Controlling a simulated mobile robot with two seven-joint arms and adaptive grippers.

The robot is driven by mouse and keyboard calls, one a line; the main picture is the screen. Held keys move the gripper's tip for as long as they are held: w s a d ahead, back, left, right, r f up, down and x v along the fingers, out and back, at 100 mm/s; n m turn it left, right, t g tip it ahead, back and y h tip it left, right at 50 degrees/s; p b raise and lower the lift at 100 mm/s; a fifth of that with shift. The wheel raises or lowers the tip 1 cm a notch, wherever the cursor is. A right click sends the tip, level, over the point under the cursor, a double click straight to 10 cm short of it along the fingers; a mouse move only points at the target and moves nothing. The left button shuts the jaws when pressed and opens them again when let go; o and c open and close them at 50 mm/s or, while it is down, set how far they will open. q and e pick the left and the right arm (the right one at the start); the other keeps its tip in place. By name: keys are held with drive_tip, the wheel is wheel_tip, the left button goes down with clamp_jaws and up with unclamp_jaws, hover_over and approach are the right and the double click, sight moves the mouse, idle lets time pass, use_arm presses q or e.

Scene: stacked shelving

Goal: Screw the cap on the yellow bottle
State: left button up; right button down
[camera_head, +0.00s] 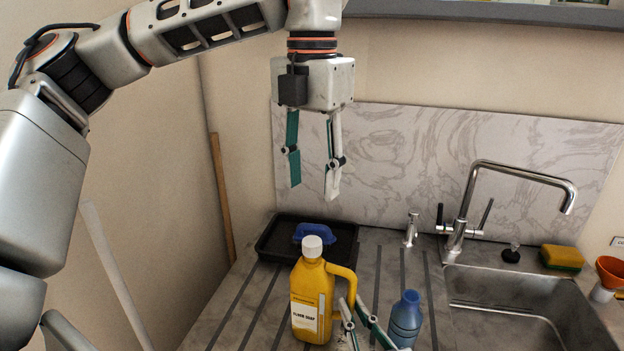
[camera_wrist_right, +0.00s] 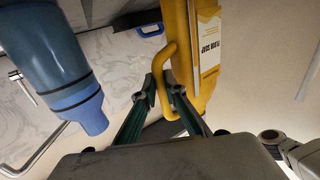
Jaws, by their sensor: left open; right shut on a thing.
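The yellow bottle (camera_head: 318,289) stands upright on the counter with its label facing front; it also shows in the right wrist view (camera_wrist_right: 181,45). A white cap (camera_head: 312,246) sits on its neck; how tight it is cannot be told. My left gripper (camera_head: 313,190) is open and empty, pointing down above the cap with a clear gap. My right gripper (camera_head: 354,306) is low at the bottle's right side. In the right wrist view its fingers (camera_wrist_right: 160,90) are shut on the bottle's yellow handle.
A blue bottle (camera_head: 405,320) stands close to the right of my right gripper. A black tray (camera_head: 275,239) with a blue-handled thing (camera_head: 314,233) lies behind the yellow bottle. The sink (camera_head: 530,290), tall faucet (camera_head: 470,200) and sponge (camera_head: 562,258) are at the right.

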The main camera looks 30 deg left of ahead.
drive_tip(key=c, duration=2)
unclamp_jaws()
drive_tip(key=shift+s+d, duration=0.1)
drive_tip(key=v, duration=1.1)
drive_tip(key=shift+s+d, duration=0.25)
drive_tip(key=shift+s, duration=0.1)
